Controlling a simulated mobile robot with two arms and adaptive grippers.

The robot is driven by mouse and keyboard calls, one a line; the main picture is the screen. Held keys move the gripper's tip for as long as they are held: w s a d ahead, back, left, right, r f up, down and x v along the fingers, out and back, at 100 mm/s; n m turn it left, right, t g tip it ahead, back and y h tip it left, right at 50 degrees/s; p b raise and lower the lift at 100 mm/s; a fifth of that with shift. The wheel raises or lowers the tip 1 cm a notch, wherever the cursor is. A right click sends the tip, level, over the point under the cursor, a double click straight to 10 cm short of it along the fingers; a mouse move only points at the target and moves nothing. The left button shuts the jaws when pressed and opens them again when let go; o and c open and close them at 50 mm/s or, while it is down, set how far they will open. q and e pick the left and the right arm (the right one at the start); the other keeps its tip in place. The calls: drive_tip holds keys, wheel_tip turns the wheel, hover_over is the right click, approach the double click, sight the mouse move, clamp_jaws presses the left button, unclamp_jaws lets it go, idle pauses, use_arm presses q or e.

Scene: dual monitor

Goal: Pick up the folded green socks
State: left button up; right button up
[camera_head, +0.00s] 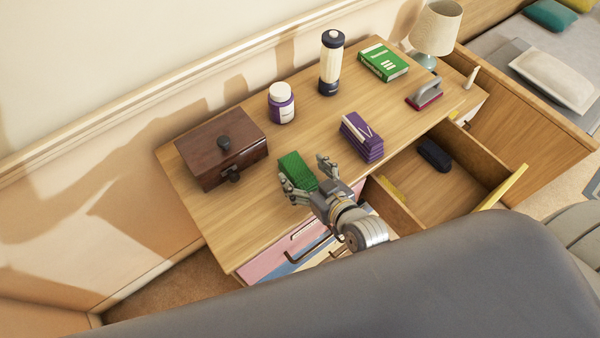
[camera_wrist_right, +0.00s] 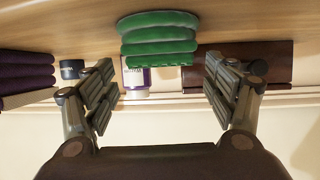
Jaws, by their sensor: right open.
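The folded green socks (camera_head: 297,171) lie on the wooden dresser top, near its front edge, between the brown box and the purple folded stack. My right gripper (camera_head: 306,178) is open beside the socks, its fingers spread and partly overlapping them in the head view. In the right wrist view the green socks (camera_wrist_right: 158,38) show as a layered stack ahead of the open fingers (camera_wrist_right: 160,85), centred between them. I see no contact clearly. My left gripper is not in view.
On the dresser top (camera_head: 240,225) stand a brown box (camera_head: 205,148), a purple-labelled jar (camera_head: 281,103), a bottle (camera_head: 331,63), a purple folded stack (camera_head: 361,137), a green book (camera_head: 383,61) and a red-based object (camera_head: 424,97). An open drawer (camera_head: 440,185) holds a dark item (camera_head: 434,154).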

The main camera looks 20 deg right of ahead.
sight(296, 166)
drive_tip(key=shift+p+x, duration=0.45)
drive_tip(key=shift+x, duration=1.9)
drive_tip(key=shift+s+a, duration=0.1)
drive_tip(key=c, duration=1.1)
